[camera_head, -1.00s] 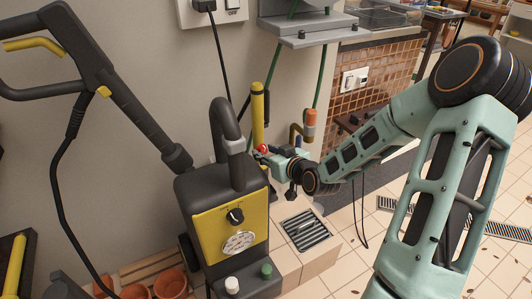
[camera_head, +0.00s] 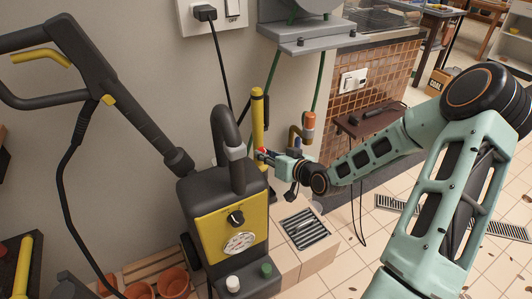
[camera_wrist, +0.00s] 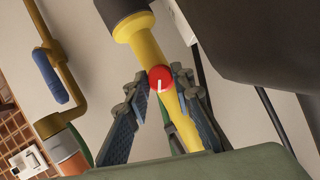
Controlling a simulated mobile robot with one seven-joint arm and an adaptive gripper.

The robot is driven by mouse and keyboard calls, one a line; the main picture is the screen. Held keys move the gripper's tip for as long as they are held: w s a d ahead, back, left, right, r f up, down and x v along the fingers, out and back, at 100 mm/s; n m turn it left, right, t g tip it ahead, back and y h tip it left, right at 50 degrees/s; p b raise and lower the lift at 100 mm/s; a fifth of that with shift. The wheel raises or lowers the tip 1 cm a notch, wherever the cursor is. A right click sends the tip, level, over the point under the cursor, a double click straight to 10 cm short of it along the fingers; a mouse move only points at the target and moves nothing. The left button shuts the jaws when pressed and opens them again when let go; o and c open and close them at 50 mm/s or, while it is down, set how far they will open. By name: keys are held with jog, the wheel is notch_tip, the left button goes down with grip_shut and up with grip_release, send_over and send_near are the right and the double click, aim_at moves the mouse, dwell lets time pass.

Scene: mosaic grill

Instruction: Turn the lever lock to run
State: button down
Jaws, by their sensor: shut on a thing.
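In the wrist view the yellow lever (camera_wrist: 147,47) runs diagonally between my fingers. A red round knob (camera_wrist: 160,78) with a white mark sits on it, apparently the lock; it shows only as a small red spot in the head view (camera_head: 261,151). My gripper (camera_head: 263,155) is at the lever at the red knob's height. In the wrist view my gripper (camera_wrist: 165,98) has one finger on each side of the lever and is shut on it. The exact contact is hard to see.
The black and yellow pressure washer (camera_head: 222,228), with a dial, stands just left of my gripper. An orange-capped pipe (camera_head: 308,122) is to the right. A grey shelf (camera_head: 305,45) hangs above. A floor grate (camera_head: 305,228) lies below; tiled floor is open at right.

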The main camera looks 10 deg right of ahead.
jog(key=c, duration=1.7)
grip_release()
jog(key=shift+s, duration=0.15)
jog(key=v, duration=1.2)
